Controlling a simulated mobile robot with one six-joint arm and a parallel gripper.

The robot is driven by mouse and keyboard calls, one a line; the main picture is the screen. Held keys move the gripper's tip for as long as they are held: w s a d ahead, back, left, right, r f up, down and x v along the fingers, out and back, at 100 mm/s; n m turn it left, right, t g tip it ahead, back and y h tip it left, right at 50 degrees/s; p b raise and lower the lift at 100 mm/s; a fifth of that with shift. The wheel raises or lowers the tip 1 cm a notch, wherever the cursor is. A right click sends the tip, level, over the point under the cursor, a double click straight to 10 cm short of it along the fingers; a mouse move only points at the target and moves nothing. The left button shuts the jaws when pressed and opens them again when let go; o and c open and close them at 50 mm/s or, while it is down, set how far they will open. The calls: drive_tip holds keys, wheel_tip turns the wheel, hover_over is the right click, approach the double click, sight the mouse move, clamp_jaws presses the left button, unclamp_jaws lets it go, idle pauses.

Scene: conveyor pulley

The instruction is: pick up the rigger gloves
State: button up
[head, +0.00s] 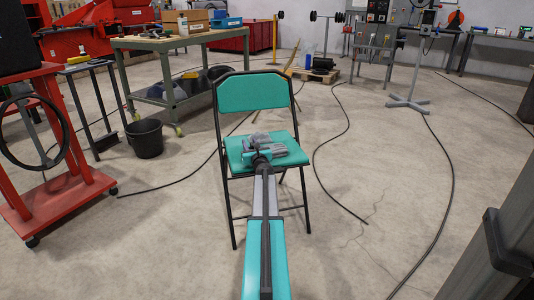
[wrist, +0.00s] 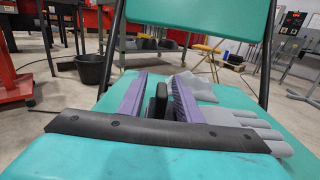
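The rigger gloves (head: 287,143) are grey and lie on the teal seat of a folding chair (head: 252,92). In the wrist view the gloves (wrist: 235,117) show thick finger shapes pointing right, with a paler part (wrist: 202,88) farther back. My gripper (head: 262,157) is low over the seat, at the near left side of the gloves. In the wrist view its two purple fingers (wrist: 160,88) stand apart, with a dark upright piece between them. The gloves show mainly right of and beyond the right finger, which hides part of them. I cannot tell whether it touches them.
The chair's backrest (wrist: 200,17) rises just beyond the seat. A black bucket (head: 145,138) and a green workbench (head: 185,41) stand to the left, with a red cart (head: 62,190) nearer. Black cables (head: 450,165) cross the floor on the right, which is otherwise fairly clear.

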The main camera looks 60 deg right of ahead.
clamp_jaws()
drive_tip(key=shift+r, duration=0.15)
drive_tip(key=shift+r+p, duration=0.65)
drive_tip(key=shift+r, duration=0.3)
drive_tip(key=shift+r+p, duration=0.6)
drive_tip(key=shift+r, duration=0.35)
drive_tip(key=s+a+p, duration=0.1)
drive_tip(key=s+a, duration=0.2)
drive_tip(key=s, duration=0.4)
drive_tip(key=s+a+p, duration=0.2)
drive_tip(key=s+a, duration=0.1)
drive_tip(key=s, duration=0.4)
drive_tip(key=shift+s+a+r, duration=0.3)
drive_tip(key=shift+a+r, duration=0.1)
drive_tip(key=shift+r, duration=0.05)
